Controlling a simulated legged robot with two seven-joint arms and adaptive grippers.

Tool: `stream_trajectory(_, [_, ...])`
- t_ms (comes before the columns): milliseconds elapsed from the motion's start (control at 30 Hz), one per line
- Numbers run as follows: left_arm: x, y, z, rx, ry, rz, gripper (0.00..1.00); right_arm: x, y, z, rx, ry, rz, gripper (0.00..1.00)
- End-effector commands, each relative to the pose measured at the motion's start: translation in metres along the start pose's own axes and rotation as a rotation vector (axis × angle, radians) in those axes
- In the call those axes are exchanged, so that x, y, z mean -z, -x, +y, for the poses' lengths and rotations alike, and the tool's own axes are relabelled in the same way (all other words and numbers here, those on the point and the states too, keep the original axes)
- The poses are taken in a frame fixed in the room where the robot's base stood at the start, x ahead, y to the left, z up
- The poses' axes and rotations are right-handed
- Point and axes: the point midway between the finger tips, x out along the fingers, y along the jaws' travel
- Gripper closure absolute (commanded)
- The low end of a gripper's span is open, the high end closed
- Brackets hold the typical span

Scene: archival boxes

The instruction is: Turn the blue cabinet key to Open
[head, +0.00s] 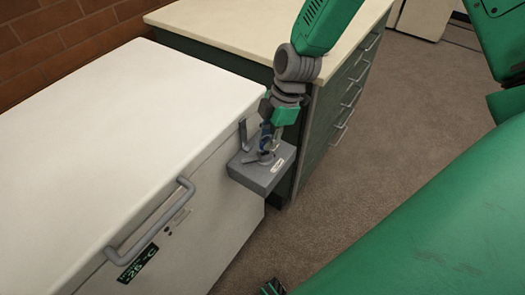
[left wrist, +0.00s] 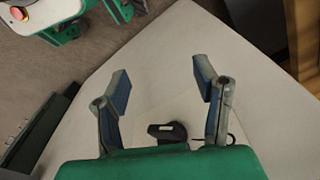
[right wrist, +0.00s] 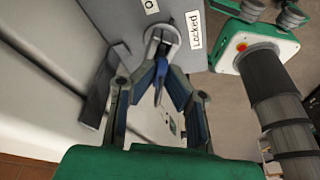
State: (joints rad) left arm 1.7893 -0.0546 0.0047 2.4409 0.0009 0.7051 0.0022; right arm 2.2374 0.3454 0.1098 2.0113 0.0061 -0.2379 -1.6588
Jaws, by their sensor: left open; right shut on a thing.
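The blue key (right wrist: 159,92) sits in the round lock (right wrist: 164,38) on a grey lock box (head: 262,179). My right gripper (head: 267,138) is above the box, its fingers closed around the key; it also shows in the right wrist view (right wrist: 162,72). A "Locked" label (right wrist: 195,30) is right of the lock in that view. Another label (right wrist: 150,5), cut off after an "O", is at the top edge. The fingers partly cover the key, so its exact angle is hard to tell. My left gripper (left wrist: 163,80) is open and empty above a pale surface.
The box is at the corner of a white chest (head: 110,110) with a grey handle (head: 150,222) and a temperature display (head: 138,264). A grey lever (head: 244,134) stands beside the lock. A dark green drawer cabinet (head: 338,105) is behind. A dark object (left wrist: 167,131) is below my left gripper.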

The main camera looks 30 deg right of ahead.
Motion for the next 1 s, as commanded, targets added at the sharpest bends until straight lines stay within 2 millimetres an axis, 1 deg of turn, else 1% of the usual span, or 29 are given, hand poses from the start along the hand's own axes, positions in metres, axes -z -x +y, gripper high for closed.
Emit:
stream_trajectory(33, [0.0, 0.003, 0.0, 0.0, 0.0, 0.0, 0.45, 0.0, 0.001, 0.001, 0.018, 0.057, 0.001, 1.0])
stream_trajectory(133, [0.0, 0.004, 0.0, 0.0, 0.0, 0.0, 0.45, 0.0, 0.0, 0.001, 0.04, 0.129, 0.0, 1.0])
stream_trajectory(400, [0.0, 0.003, 0.0, 0.0, 0.0, 0.0, 0.45, -0.001, -0.001, 0.001, 0.044, 0.145, -0.001, 1.0])
stream_trajectory(467, [0.0, 0.005, 0.0, 0.0, 0.0, 0.0, 0.45, 0.0, 0.0, 0.001, 0.055, 0.178, 0.0, 1.0])
stream_trajectory(733, [0.001, 0.017, 0.0, 0.0, 0.0, 0.0, 0.45, 0.001, 0.0, 0.004, 0.19, 0.614, 0.0, 1.0])
stream_trajectory(833, [0.001, 0.018, 0.0, 0.0, 0.0, 0.0, 0.45, 0.001, 0.0, 0.005, 0.21, 0.679, -0.001, 1.0])
stream_trajectory(1000, [0.001, 0.017, 0.0, 0.0, 0.0, 0.0, 0.45, 0.001, -0.001, 0.004, 0.211, 0.683, -0.001, 1.0])
